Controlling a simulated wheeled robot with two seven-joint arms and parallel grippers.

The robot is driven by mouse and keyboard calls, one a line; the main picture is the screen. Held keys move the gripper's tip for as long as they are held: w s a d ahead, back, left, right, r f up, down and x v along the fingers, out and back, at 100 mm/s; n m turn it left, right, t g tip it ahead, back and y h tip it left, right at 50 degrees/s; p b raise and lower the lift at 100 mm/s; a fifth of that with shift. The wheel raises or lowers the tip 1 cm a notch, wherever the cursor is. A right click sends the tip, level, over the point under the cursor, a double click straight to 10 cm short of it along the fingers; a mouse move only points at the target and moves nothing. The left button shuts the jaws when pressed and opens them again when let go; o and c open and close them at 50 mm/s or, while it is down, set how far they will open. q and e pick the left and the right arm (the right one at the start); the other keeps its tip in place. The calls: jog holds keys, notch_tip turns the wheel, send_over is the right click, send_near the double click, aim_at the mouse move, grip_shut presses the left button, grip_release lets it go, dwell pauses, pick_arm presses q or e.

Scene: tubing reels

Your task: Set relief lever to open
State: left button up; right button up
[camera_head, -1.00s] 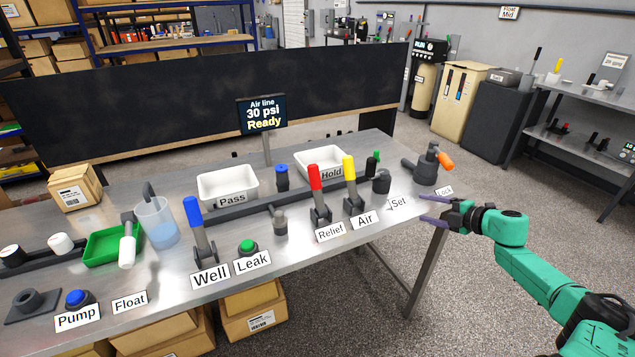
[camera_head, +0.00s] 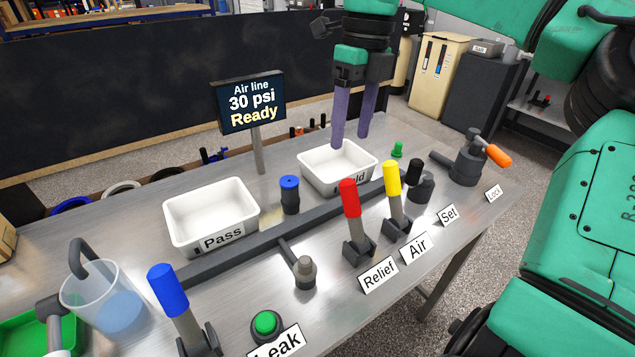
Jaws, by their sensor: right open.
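The relief lever (camera_head: 350,199) has a red handle on a dark bracket, behind the label "Relief" (camera_head: 378,275). Its handle stands nearly upright, tilted slightly to the left. My right gripper (camera_head: 349,140) comes down from the top with its two purple fingers apart, over the white "Hold" tray (camera_head: 337,184). It is open and empty, behind and above the red lever, not touching it. My left gripper is not in view.
The yellow Air lever (camera_head: 392,180) stands close to the right of the red one. A blue lever (camera_head: 168,290), green Leak button (camera_head: 265,322) and "Pass" tray (camera_head: 211,216) are to the left. The sign (camera_head: 248,100) reads 30 psi Ready. An orange-handled valve (camera_head: 467,160) is at right.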

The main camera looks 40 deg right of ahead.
send_over(353, 185)
jog(key=s, duration=0.1)
jog(key=f, duration=0.4)
jog(key=shift+d+f, duration=0.3)
jog(key=shift+d, duration=0.05)
jog(key=f, duration=0.3)
jog(key=w+f, duration=0.1)
jog(key=shift+a+f, duration=0.35)
jog(key=shift+f, duration=0.05)
notch_tip(353, 185, down, 4)
jog(key=shift+s+f, duration=0.1)
jog(key=shift+f, duration=0.05)
jog(key=shift+a, duration=0.1)
grip_shut()
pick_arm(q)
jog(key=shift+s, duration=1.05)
